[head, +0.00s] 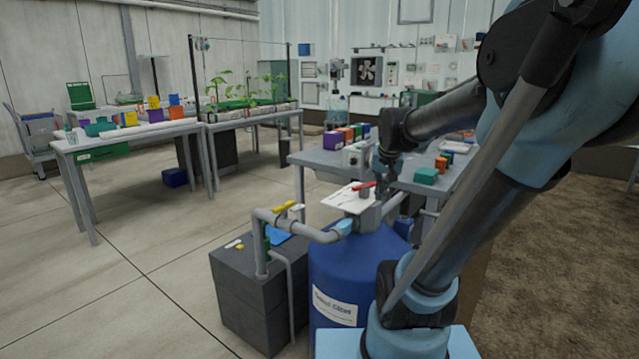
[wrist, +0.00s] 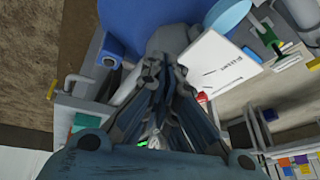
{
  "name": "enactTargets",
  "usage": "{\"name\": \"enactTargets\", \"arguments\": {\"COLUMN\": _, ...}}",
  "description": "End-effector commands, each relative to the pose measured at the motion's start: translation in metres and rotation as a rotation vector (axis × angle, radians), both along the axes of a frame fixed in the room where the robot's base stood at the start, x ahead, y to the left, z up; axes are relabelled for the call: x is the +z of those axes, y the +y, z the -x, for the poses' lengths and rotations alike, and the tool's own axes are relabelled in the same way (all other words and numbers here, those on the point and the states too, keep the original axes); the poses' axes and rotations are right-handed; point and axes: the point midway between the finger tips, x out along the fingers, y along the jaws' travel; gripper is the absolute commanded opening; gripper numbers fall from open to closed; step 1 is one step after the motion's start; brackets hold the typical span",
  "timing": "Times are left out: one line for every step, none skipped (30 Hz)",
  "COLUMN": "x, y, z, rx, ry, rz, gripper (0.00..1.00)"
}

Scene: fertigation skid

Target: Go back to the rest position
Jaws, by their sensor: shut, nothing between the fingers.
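My gripper (head: 386,190) points down above the equipment around the blue drum (head: 345,275). In the wrist view, the fingers of my gripper (wrist: 165,66) come together with nothing seen between them. A small red part (head: 364,185) sits close to the gripper. From these views I cannot tell whether the fingers touch anything.
A grey table (head: 318,162) with coloured boxes stands behind. Another table (head: 130,133) with bins is at left. Open concrete floor (head: 150,270) lies at left front.

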Motion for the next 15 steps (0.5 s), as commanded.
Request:
{"name": "enactTargets", "arguments": {"x": -0.010, "y": 0.000, "z": 0.020, "rx": 0.022, "ry": 0.019, "rz": 0.010, "gripper": 0.00}}
{"name": "enactTargets", "arguments": {"x": -0.016, "y": 0.000, "z": 0.030, "rx": 0.036, "ry": 0.030, "rz": 0.016, "gripper": 0.00}}
{"name": "enactTargets", "arguments": {"x": -0.024, "y": 0.001, "z": 0.044, "rx": 0.055, "ry": 0.045, "rz": 0.023, "gripper": 0.00}}
{"name": "enactTargets", "arguments": {"x": -0.029, "y": 0.001, "z": 0.054, "rx": 0.069, "ry": 0.057, "rz": 0.029, "gripper": 0.00}}
{"name": "enactTargets", "arguments": {"x": -0.036, "y": 0.001, "z": 0.065, "rx": 0.084, "ry": 0.068, "rz": 0.034, "gripper": 0.00}}
{"name": "enactTargets", "arguments": {"x": -0.044, "y": 0.001, "z": 0.078, "rx": 0.103, "ry": 0.083, "rz": 0.041, "gripper": 0.00}}
{"name": "enactTargets", "arguments": {"x": -0.050, "y": 0.001, "z": 0.088, "rx": 0.118, "ry": 0.094, "rz": 0.047, "gripper": 0.00}}
{"name": "enactTargets", "arguments": {"x": -0.057, "y": 0.001, "z": 0.098, "rx": 0.131, "ry": 0.106, "rz": 0.051, "gripper": 0.00}}
{"name": "enactTargets", "arguments": {"x": -0.065, "y": 0.001, "z": 0.111, "rx": 0.152, "ry": 0.121, "rz": 0.058, "gripper": 0.00}}
{"name": "enactTargets", "arguments": {"x": -0.072, "y": 0.001, "z": 0.120, "rx": 0.166, "ry": 0.132, "rz": 0.062, "gripper": 0.00}}
{"name": "enactTargets", "arguments": {"x": -0.078, "y": 0.001, "z": 0.129, "rx": 0.181, "ry": 0.143, "rz": 0.066, "gripper": 0.00}}
{"name": "enactTargets", "arguments": {"x": -0.086, "y": 0.001, "z": 0.140, "rx": 0.198, "ry": 0.157, "rz": 0.072, "gripper": 0.00}}
{"name": "enactTargets", "arguments": {"x": -0.092, "y": 0.001, "z": 0.148, "rx": 0.212, "ry": 0.167, "rz": 0.075, "gripper": 0.00}}
{"name": "enactTargets", "arguments": {"x": -0.097, "y": 0.001, "z": 0.155, "rx": 0.222, "ry": 0.176, "rz": 0.078, "gripper": 0.00}}
{"name": "enactTargets", "arguments": {"x": -0.104, "y": 0.001, "z": 0.164, "rx": 0.238, "ry": 0.186, "rz": 0.082, "gripper": 0.00}}
